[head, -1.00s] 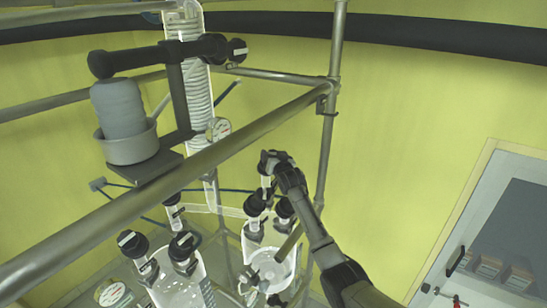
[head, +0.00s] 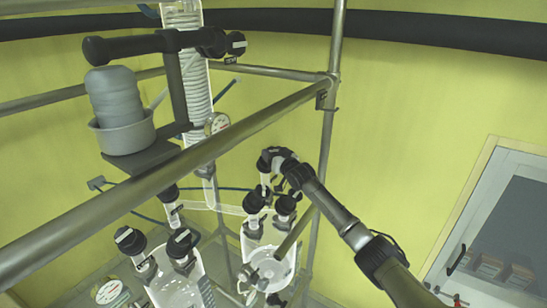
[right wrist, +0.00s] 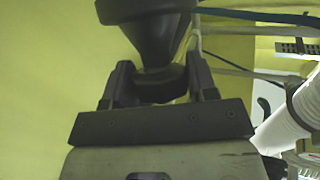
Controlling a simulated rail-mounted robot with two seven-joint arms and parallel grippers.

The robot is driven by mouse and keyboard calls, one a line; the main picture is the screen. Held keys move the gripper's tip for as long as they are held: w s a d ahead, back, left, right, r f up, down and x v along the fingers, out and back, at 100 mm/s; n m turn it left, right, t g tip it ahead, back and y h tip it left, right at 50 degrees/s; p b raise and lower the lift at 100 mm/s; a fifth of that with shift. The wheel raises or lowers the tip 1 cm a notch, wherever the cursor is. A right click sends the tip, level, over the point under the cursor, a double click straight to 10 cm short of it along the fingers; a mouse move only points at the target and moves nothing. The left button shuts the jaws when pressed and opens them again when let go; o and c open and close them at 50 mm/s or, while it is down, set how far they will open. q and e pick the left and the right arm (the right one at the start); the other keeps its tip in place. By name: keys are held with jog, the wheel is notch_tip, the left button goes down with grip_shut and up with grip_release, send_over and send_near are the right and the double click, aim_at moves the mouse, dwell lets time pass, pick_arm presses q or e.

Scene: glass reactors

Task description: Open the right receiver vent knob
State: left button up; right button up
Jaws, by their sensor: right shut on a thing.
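The right receiver is a clear glass vessel (head: 268,266) with several black-capped necks, in the lower middle of the head view. My right gripper (head: 271,159) is at the top of its rear neck, above the other black caps. In the right wrist view, my right gripper (right wrist: 160,82) is shut on a black knob (right wrist: 158,45), with one finger on each side of its narrow lower part. The knob's wide top flares above the fingers. In the head view, the gripper mostly hides the knob. My left gripper is not in view.
A metal frame rail (head: 180,168) crosses in front, and an upright post (head: 328,140) stands behind my right arm. A second glass vessel (head: 178,287) with black caps is at lower left. A coiled glass column (head: 192,75) rises behind the rail.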

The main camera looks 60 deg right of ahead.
jog(key=shift+a+r+n+t+y+b, duration=0.15)
jog(key=shift+n+t+y+b, duration=0.15)
jog(key=shift+n+y+b, duration=0.3)
jog(key=shift+n+y, duration=0.4)
jog(key=shift+n, duration=0.1)
jog(key=o, duration=0.9)
